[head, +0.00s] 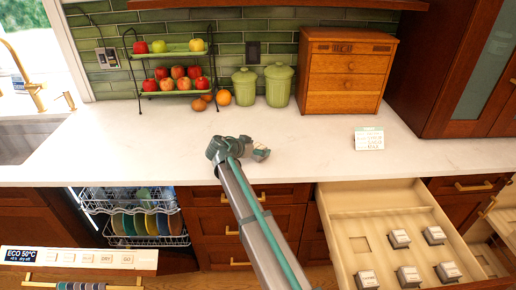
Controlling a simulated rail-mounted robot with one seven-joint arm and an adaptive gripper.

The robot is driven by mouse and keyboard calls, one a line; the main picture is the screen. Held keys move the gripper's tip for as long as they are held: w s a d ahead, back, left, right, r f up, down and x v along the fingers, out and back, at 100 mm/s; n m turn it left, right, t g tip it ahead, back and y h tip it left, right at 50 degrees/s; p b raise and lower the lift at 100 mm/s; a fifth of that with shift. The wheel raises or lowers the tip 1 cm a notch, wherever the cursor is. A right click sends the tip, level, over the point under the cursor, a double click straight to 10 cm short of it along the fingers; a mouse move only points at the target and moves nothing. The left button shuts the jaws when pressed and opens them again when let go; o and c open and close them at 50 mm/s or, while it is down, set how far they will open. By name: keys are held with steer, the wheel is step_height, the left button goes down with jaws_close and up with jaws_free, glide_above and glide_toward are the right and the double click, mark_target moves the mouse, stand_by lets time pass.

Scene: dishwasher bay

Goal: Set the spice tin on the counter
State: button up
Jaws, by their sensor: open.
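Several small spice tins with pale labels stand in the open drawer (335,215) at the lower right, such as one spice tin (399,239) near its middle and another spice tin (434,235) to its right. A square recess at the left of the back row is empty. My gripper (265,154) is over the white counter (310,150), left of the drawer and away from the tins. It is open and small in the view; I see no tin clearly in it. Which tin the task means, I cannot tell.
A handwritten card (369,138) stands on the counter. A wooden box (347,72), green canisters (279,85) and a fruit rack (172,92) line the back. An open dishwasher (135,215) with plates is at the lower left. The counter's left front is clear.

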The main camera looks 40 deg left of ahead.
steer(key=b+v, duration=0.2)
steer(key=v, duration=0.9)
steer(key=shift+s+r+b, duration=0.2)
steer(key=shift+s+b, duration=0.2)
